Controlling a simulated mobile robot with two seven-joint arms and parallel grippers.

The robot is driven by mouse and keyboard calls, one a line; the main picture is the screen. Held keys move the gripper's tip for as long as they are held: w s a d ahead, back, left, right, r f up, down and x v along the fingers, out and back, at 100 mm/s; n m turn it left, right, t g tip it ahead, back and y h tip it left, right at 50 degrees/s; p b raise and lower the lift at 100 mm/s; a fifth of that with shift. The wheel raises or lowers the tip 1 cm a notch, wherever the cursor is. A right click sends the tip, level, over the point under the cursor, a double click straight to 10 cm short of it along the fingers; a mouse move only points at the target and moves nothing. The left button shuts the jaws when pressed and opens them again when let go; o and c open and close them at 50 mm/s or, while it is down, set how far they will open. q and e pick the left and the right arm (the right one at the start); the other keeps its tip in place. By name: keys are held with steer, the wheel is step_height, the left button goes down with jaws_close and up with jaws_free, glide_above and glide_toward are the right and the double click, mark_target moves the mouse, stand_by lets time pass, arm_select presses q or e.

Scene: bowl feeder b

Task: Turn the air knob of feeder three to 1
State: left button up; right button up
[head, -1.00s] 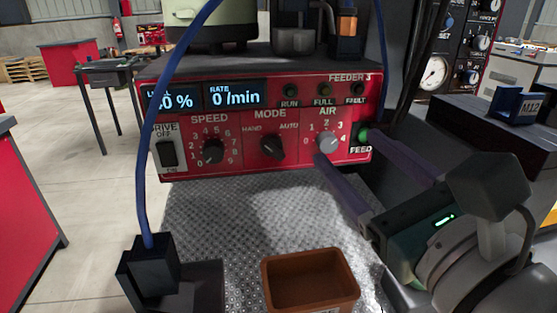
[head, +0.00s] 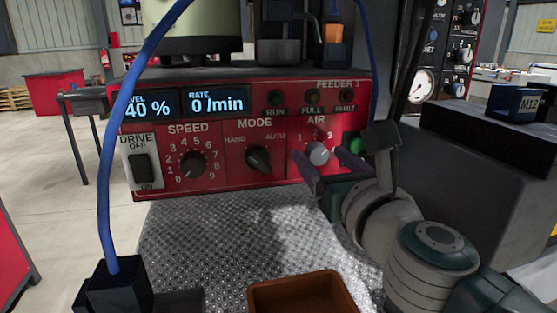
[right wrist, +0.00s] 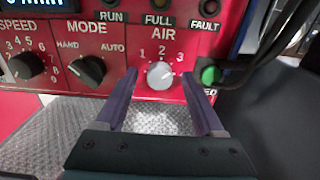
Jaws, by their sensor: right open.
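The red control panel of feeder three (head: 222,184) faces me, with "FEEDER 3" at its top right. The pale grey air knob (head: 318,153) sits under the word AIR, on a scale whose visible figures include 1, 2 and 3. It also shows in the right wrist view (right wrist: 160,75), where its mark seems to lean up and right; the exact setting is hard to read. My right gripper (head: 320,158) is open, with its purple fingers on either side of the knob. In the right wrist view the fingers (right wrist: 158,82) stand apart from the knob, with gaps on both sides. My left gripper is not in view.
Left of the air knob are the black mode knob (head: 258,159) and speed knob (head: 193,164). The green feed button (right wrist: 211,75) is close to the right finger. A brown bin (head: 303,292) and a blue cable (head: 112,150) are in front of the panel.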

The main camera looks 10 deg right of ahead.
steer(key=shift+w, duration=0.1)
steer(key=shift+c, duration=0.3)
jaws_close()
